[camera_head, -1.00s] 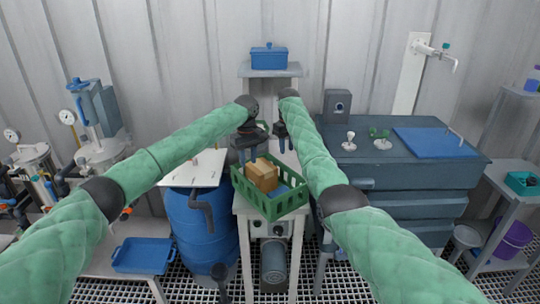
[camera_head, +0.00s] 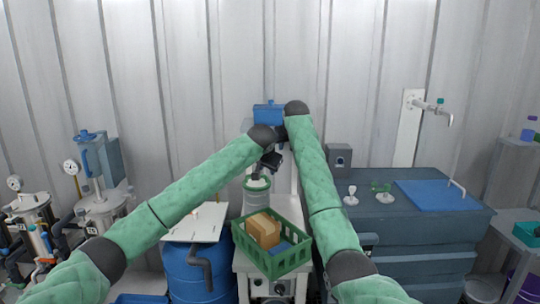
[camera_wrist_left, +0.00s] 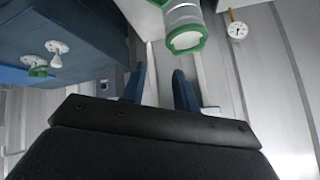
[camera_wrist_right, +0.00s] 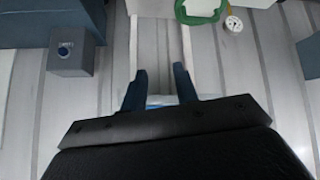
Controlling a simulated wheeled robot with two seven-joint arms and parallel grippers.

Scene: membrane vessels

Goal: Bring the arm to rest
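Both my arms, in green padded sleeves, reach forward over the narrow stand. My left gripper (camera_head: 270,163) is in front of and above the grey, green-rimmed vessel (camera_head: 257,197). Its two fingers (camera_wrist_left: 160,88) stand apart in the left wrist view with nothing between them, and the vessel (camera_wrist_left: 184,25) is beyond them. My right gripper (camera_head: 281,132) is higher, close to the left one and partly hidden by my arms in the head view. Its fingers (camera_wrist_right: 159,90) are also apart and empty in the right wrist view.
A green crate (camera_head: 272,264) with a brown box (camera_head: 262,230) sits on the stand. A blue box (camera_head: 268,113) is on a shelf at the back. A blue drum (camera_head: 190,272) is left. A dark cabinet (camera_head: 415,230) with a blue mat (camera_head: 436,196) is right.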

